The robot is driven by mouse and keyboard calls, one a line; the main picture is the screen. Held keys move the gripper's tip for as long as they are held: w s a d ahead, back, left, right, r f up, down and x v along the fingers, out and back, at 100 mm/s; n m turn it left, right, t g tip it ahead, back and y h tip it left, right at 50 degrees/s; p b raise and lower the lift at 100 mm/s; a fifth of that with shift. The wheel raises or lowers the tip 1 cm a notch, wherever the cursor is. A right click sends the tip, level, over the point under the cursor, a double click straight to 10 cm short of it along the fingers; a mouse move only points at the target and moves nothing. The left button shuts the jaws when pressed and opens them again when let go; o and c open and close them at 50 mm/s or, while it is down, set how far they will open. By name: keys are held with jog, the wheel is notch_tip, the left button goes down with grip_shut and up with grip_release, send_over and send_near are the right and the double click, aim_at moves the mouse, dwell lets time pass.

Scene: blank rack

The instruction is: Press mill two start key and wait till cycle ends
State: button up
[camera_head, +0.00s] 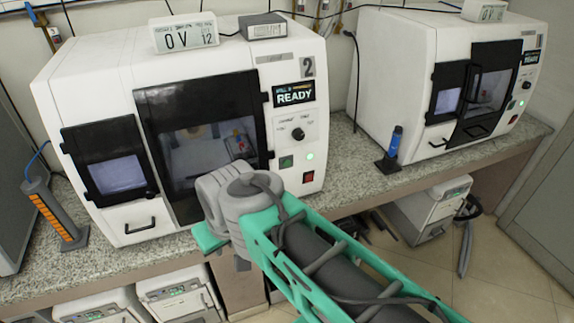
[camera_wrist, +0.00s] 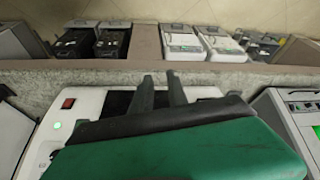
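Mill two (camera_head: 100,95) is a white machine marked 2, with a dark window door that looks shut. Its display (camera_head: 294,94) reads READY. Below a round dial sit a green key (camera_head: 287,162), a lit green lamp (camera_head: 310,155) and a red key (camera_head: 308,177). The wrist view shows the red key (camera_wrist: 68,103) and lamp (camera_wrist: 57,125) at left; the green key is not clear there.
A second white mill (camera_head: 395,65) stands at right on the granite counter (camera_head: 350,165). A blue-topped tool on a black base (camera_head: 393,150) stands between the mills. An orange-striped column (camera_head: 55,215) stands at left. White and dark units sit below the counter.

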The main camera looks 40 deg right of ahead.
grip_shut()
dwell(1.1)
